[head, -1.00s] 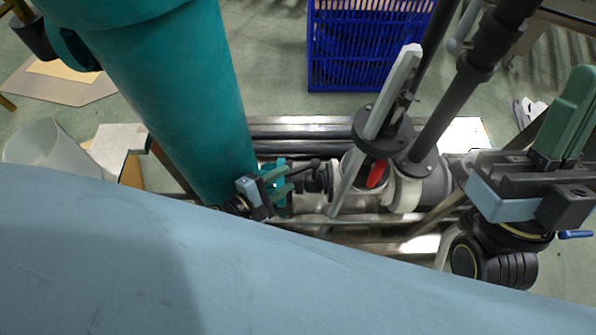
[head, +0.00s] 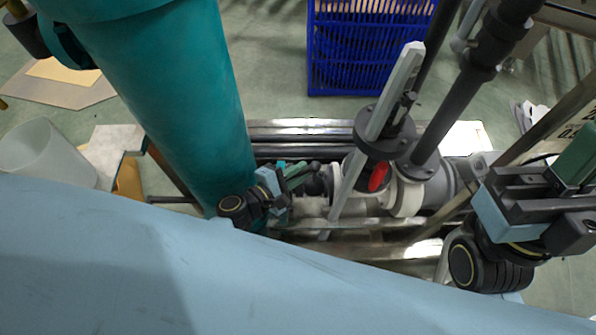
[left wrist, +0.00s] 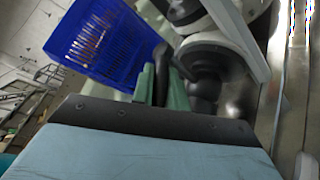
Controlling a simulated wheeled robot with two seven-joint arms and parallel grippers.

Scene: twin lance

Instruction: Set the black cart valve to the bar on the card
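The black valve on the cart pipe (head: 318,172) sits in the middle of the head view, beside the teal column, its black lever pointing left. My left gripper (head: 300,176) is at this lever. In the left wrist view its two green fingers (left wrist: 164,88) stand on either side of the black lever (left wrist: 160,72), with hardly any gap, so it looks shut on it. My right gripper (head: 580,152) is at the right edge, its fingers partly cut off, and its opening cannot be judged. A pale board with partly cut-off numbers (head: 578,118) is behind it; no bar mark is readable.
A large teal column (head: 190,100) stands close left of the valve. A long grey lever (head: 378,120) and a dark pipe (head: 455,105) rise to its right, with a red part (head: 378,177) between. A blue crate (head: 370,45) and white bin (head: 45,155) stand on the floor.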

